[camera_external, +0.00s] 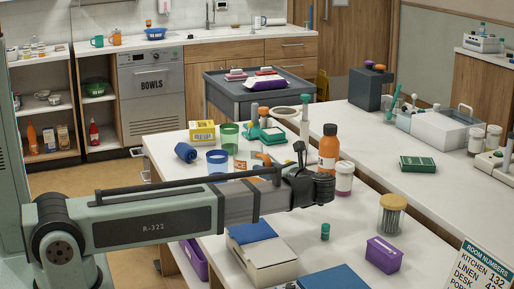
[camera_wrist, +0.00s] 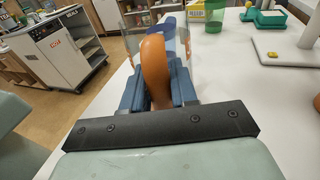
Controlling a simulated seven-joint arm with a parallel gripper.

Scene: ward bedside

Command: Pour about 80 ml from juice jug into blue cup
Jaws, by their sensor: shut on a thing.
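In the wrist view my gripper (camera_wrist: 158,95) has its blue-grey fingers closed on the thick orange handle (camera_wrist: 154,60) of the juice jug. The handle looks upright. Clear jug walls (camera_wrist: 132,28) show faintly beyond it; the juice level cannot be made out. In the external view my arm hides most of the gripper and jug. Whether the jug touches the table cannot be told.
A blue object (camera_external: 185,152) lies nearby, with a yellow box (camera_external: 202,132) and green cup (camera_external: 229,135) behind. An orange bottle (camera_external: 328,150) and purple-labelled jar (camera_external: 344,178) stand right of my wrist. Boxes (camera_external: 262,250) occupy the front.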

